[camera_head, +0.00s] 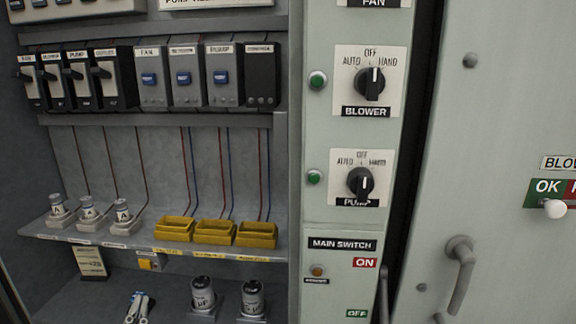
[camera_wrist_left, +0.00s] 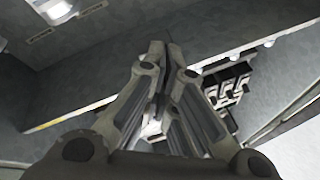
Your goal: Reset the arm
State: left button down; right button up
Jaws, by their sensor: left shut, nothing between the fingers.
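My left gripper (camera_head: 139,298) shows only as its narrow grey fingertips at the bottom of the head view, low in the cabinet and left of two round capped parts. In the left wrist view my left gripper (camera_wrist_left: 160,48) has its fingertips together, with nothing between them. Most of my left arm is outside the head view. My right gripper is in neither view.
A shelf (camera_head: 200,250) with yellow trays (camera_head: 215,233) and small white-capped parts (camera_head: 122,212) is above my gripper. Capped cylinders (camera_head: 203,294) stand to its right. The switch panel (camera_head: 345,215) and a door with a handle (camera_head: 460,275) are further right.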

pick_arm(q)
jog(key=s+d+f+n+g+h, duration=0.1)
jog(key=s+d+f+g, duration=0.3)
jog(key=f, duration=0.3)
jog(key=s+d+f+n+g+h, duration=0.1)
jog(key=s+d+f+g, duration=0.1)
jog(key=s+f+g, duration=0.45)
jog(key=s+d+f+g, duration=0.2)
jog(key=s+f+g, duration=0.15)
jog(key=s, duration=0.45)
jog(key=s+d+f+g, duration=0.3)
jog(key=s+g, duration=0.2)
jog(key=s, duration=0.3)
notch_tip(320, 180, down, 26)
jog(key=s+f+g, duration=0.1)
jog(key=s+a+f, duration=0.1)
jog(key=s+f, duration=0.6)
jog(key=s, duration=0.1)
jog(key=s+a+f+g, duration=0.1)
jog(key=s+a+f, duration=0.1)
jog(key=s+f, duration=0.6)
jog(key=shift+s+a+f, duration=0.25)
jog(key=shift+s+f, duration=0.05)
jog(key=shift+s, duration=0.05)
